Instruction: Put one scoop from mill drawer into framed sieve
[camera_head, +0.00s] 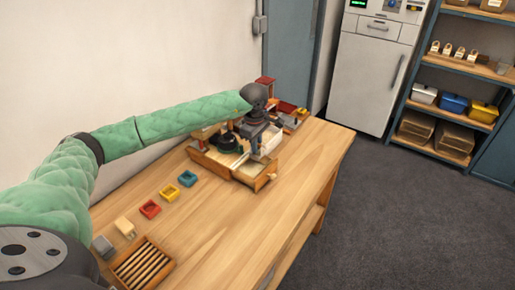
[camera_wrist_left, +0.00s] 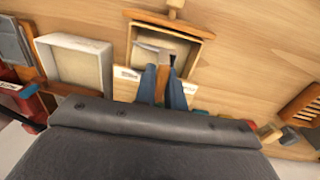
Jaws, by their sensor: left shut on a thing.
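The mill drawer (camera_wrist_left: 206,34) is pulled open in the left wrist view, its wooden knob at the top edge. It also shows on the table in the head view (camera_head: 249,180). My left gripper (camera_wrist_left: 161,82) is shut on the wooden handle of a scoop (camera_wrist_left: 150,47). The scoop's metal end is over or inside the drawer; I cannot tell if it touches or carries anything. A pale, square-framed box that looks like the framed sieve (camera_wrist_left: 75,62) lies left of the drawer in the wrist view. It also shows beside the gripper in the head view (camera_head: 270,142).
A slatted wooden rack (camera_head: 143,264) stands at the near end. The table's right side is clear. Shelves (camera_head: 455,100) and a white cabinet (camera_head: 367,75) stand beyond.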

